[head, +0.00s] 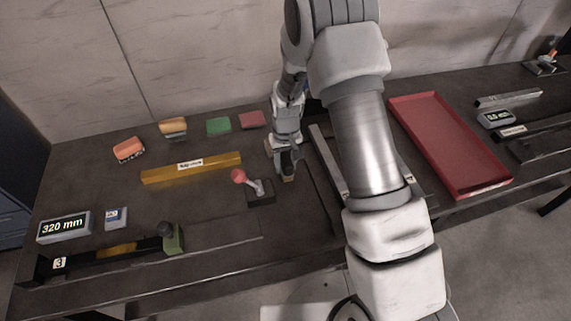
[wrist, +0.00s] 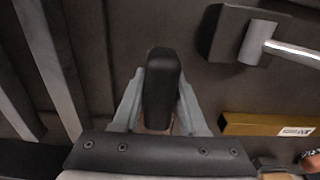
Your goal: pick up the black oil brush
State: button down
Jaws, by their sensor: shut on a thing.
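The black oil brush (wrist: 160,84) stands up between the two fingers of my gripper (wrist: 159,106) in the wrist view. The fingers are shut on its sides, and its rounded black end points away from the wrist. A brownish part shows at its lower end. In the head view my gripper (head: 287,160) is low over the middle of the dark table, behind the red-knobbed lever. There the brush is mostly hidden by the gripper, and I cannot tell whether it touches the table.
A red-knobbed lever (head: 255,187) stands close in front of my gripper. A yellow bar (head: 192,169) lies to the left, with several coloured blocks behind it. Metal rails (head: 328,160) run just right of the gripper. A red tray (head: 450,145) is farther right.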

aim_at(287, 156)
jog(key=shift+r, duration=0.1)
jog(key=shift+r, duration=0.4)
jog(key=r, duration=0.3)
jog(key=shift+d+r, duration=0.25)
jog(key=shift+r, duration=0.05)
jog(key=s+d+r+b, duration=0.1)
jog(key=s+d+r, duration=0.3)
jog(key=d, duration=0.6)
notch_tip(287, 156, up, 2)
jog(key=shift+d+r, duration=0.25)
jog(key=shift+d, duration=0.05)
jog(key=c, duration=1.2)
grip_release()
grip_shut()
